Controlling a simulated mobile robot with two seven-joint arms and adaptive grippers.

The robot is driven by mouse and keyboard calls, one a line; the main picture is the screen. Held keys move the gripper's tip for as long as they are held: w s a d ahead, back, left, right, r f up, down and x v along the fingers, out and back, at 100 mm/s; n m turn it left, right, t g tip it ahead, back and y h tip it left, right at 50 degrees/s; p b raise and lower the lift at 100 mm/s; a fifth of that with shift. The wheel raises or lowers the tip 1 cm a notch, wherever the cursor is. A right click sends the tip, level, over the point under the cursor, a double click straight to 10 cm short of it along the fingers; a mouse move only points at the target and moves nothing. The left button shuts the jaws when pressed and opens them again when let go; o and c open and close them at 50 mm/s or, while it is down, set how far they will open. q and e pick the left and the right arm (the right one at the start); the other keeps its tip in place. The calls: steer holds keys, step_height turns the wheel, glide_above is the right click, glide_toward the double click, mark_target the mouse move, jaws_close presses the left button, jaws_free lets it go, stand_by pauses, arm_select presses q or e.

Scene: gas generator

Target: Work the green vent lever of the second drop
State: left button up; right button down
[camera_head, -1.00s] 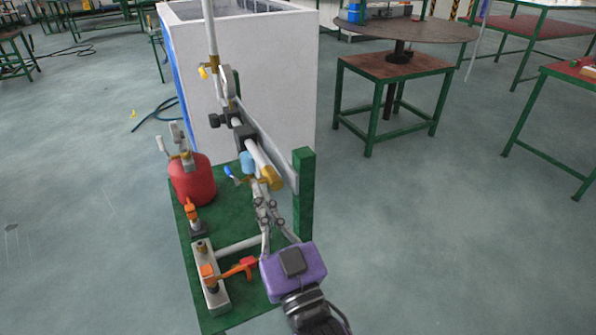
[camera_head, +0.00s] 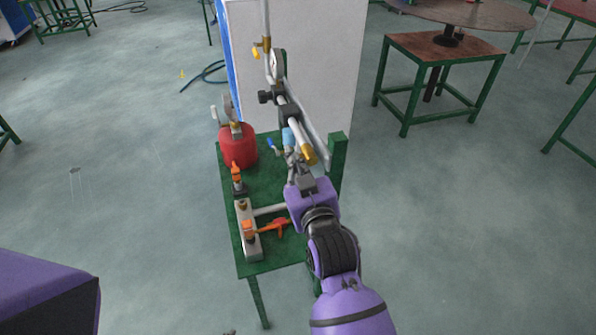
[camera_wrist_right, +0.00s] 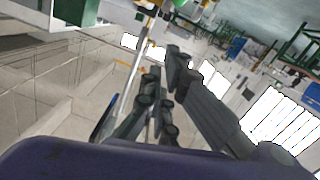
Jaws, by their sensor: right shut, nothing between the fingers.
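The vent pipe assembly has a brass end (camera_head: 308,155), a light-blue cylinder (camera_head: 288,137) and a small blue lever (camera_head: 271,144). No green lever stands out clearly in the head view. In the right wrist view a small bright-green piece (camera_wrist_right: 179,3) shows at the top edge, too cut off to identify surely. My right gripper (camera_head: 292,160) is shut and empty, its fingers close below the light-blue cylinder; contact cannot be told. Its fingers also show in the wrist view (camera_wrist_right: 166,78). Of my left arm only a purple block shows at the lower left; its fingers are out of view.
The green stand (camera_head: 270,180) carries a red cylinder (camera_head: 238,148), an orange-handled valve (camera_head: 275,227) and a green post (camera_head: 338,165). A white cabinet (camera_head: 325,60) stands behind. A green-framed table (camera_head: 440,47) stands back right.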

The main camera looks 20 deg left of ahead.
steer(key=f, duration=0.2)
steer(key=w+f, duration=0.1)
steer(key=shift+d+f, duration=0.2)
steer(key=shift+f, duration=0.25)
